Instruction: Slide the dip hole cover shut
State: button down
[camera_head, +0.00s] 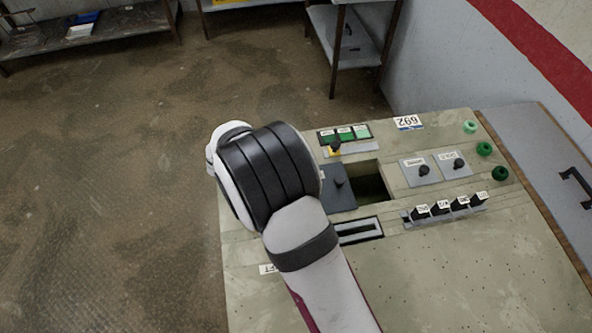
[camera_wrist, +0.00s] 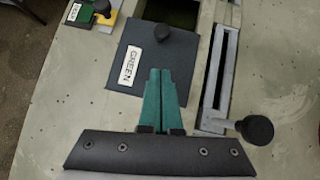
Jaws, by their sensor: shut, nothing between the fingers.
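The dip hole cover (camera_head: 341,200) is a dark grey plate with a black knob (camera_head: 339,182) on top. It lies just left of the dip hole (camera_head: 371,187), whose dark opening is uncovered. In the wrist view the cover (camera_wrist: 187,66) carries a label reading GREEN, and its knob (camera_wrist: 162,33) stands near the hole side. The hole (camera_wrist: 172,12) shows at the top edge. My gripper (camera_wrist: 160,74) has its teal fingers shut and empty, above the cover and short of the knob. In the head view my arm hides the fingers and part of the cover.
A slotted slider (camera_head: 358,230) runs beside the cover; its black knob shows in the wrist view (camera_wrist: 255,130). Green buttons and a small yellow-based lever (camera_head: 335,149) sit on the other side. Switches (camera_head: 424,171) and several black levers (camera_head: 441,208) stand right of the hole.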

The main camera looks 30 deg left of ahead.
jog(key=w+d+f, duration=0.1)
jog(key=w+d, duration=0.1)
jog(key=w+d+f, duration=0.1)
jog(key=w, duration=0.1)
jog(key=shift+f, duration=0.3)
jog(key=shift+w+d, duration=0.2)
jog(key=shift+w, duration=0.15)
jog(key=w+d, duration=0.8)
jog(key=shift+w+d, duration=0.2)
